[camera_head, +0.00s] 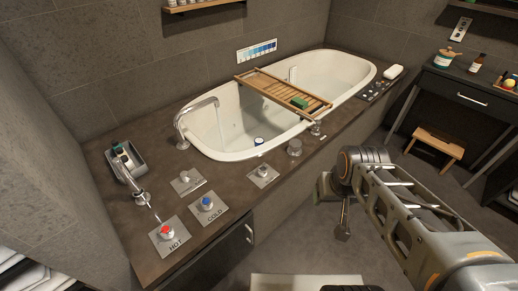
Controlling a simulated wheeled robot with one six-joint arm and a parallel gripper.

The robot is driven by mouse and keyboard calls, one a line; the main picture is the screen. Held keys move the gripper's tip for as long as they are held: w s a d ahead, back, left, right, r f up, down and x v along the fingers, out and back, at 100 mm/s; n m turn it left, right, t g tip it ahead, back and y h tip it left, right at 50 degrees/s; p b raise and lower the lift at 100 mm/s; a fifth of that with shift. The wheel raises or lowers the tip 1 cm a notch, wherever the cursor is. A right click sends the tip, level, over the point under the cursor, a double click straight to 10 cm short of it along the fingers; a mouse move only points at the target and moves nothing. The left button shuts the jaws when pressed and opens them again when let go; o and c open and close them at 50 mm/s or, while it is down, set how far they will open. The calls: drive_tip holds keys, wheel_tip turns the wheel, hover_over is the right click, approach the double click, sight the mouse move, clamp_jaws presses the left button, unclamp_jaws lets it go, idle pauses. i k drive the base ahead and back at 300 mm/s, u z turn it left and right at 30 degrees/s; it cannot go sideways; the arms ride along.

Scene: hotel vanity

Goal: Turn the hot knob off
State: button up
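The hot knob (167,231) has a red top and sits on a square metal plate marked HOT, at the front left of the dark counter. The cold knob (207,203), with a blue top, is on a plate marked COLD just behind and to the right. A small metal spout (139,194) stands left of them, with a thin pale streak below its tip. My gripper (343,235) appears to hang at the end of my arm, right of the counter and well apart from the knobs. It is small and dark, and its fingers cannot be made out.
A white bathtub (345,72) with a curved faucet (196,112) is set in the counter (120,220). A wooden rack (262,88) with a green block (299,103) spans it. A wooden stool (436,147) and dark table (465,92) are at right. Floor in front is partly free.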

sight(167, 232)
drive_tip(key=u, duration=2.3)
drive_tip(key=k, duration=0.5)
drive_tip(key=u, duration=0.85)
drive_tip(key=i, duration=0.65)
drive_tip(key=z, duration=0.9)
drive_tip(key=i, duration=0.35)
drive_tip(key=z, duration=0.35)
